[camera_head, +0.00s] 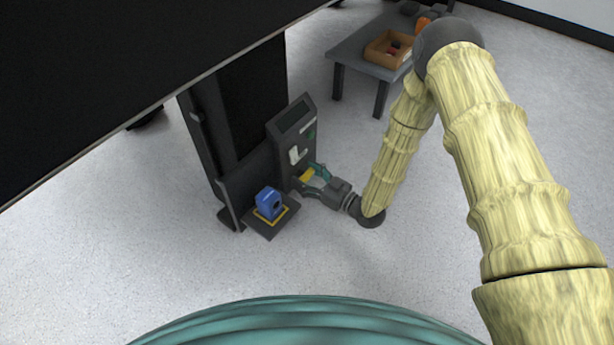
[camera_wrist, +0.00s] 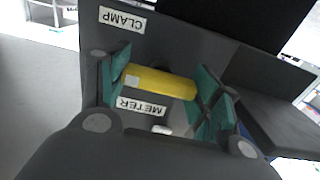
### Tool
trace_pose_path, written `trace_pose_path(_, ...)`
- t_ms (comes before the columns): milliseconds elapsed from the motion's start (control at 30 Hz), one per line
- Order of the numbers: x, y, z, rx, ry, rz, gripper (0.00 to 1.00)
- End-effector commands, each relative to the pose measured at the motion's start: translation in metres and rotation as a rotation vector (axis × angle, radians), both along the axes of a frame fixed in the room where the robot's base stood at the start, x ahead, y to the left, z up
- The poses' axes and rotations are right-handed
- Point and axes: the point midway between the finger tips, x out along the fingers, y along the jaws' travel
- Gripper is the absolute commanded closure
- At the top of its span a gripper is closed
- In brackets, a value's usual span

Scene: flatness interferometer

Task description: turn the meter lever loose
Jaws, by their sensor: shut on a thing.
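The yellow lever (camera_wrist: 160,82) lies across the space between my teal fingers in the wrist view. One end meets the left finger and the other reaches the right finger. My gripper (camera_wrist: 164,74) is shut on it. A METER label (camera_wrist: 142,107) sits beside the lever on the dark panel, and a CLAMP label (camera_wrist: 122,19) sits farther off; both read upside down. In the head view my gripper (camera_head: 309,178) is at the lower front of the dark instrument panel (camera_head: 284,134), with the yellow lever (camera_head: 306,174) between its fingers. The fingers hide the lever's ends.
A blue device (camera_head: 269,203) stands on a dark, yellow-edged plate left of my gripper. A white part (camera_head: 298,154) is on the panel above the gripper. A grey table (camera_head: 350,45) with a brown box (camera_head: 389,48) stands behind. The floor to the front is clear.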

Motion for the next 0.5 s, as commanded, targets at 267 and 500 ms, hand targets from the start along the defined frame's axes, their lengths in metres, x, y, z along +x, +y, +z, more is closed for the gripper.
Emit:
trace_pose_path(267,-0.0004,-0.0008,0.0030,0.057,0.081,-0.001,0.60)
trace_pose_path(500,-0.0009,-0.0012,0.0039,0.170,0.237,-0.001,0.60)
